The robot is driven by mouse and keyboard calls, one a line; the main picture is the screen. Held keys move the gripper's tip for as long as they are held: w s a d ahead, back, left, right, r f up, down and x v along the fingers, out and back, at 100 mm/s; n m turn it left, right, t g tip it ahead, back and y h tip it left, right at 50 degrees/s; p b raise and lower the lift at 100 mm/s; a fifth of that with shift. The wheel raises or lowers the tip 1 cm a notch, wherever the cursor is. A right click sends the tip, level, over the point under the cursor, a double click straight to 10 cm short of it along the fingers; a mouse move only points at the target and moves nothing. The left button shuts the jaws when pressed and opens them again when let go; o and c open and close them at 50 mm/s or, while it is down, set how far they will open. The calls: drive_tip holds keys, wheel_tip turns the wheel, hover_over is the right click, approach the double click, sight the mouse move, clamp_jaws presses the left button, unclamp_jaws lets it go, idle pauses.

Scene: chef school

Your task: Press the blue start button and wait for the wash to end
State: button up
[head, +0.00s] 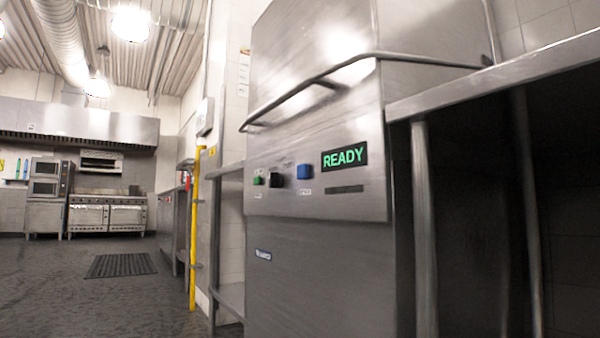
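The dishwasher (330,120) is a tall stainless steel unit with its hood down, seen at an angle in the head view. The blue button (304,172) is on its front panel. A green button (257,181) and a black control (276,178) sit to the left of it. A dark display (345,157) to the right of the blue button reads READY in green letters. Small labels near the controls are too small to read. My gripper is not in view.
A bar handle (318,80) juts out across the hood. A steel table (490,75) with legs adjoins the dishwasher on the right. A yellow pipe (195,230) and steel shelving stand to the left. The floor at left is open, with a dark mat (121,265) and distant ovens (107,213).

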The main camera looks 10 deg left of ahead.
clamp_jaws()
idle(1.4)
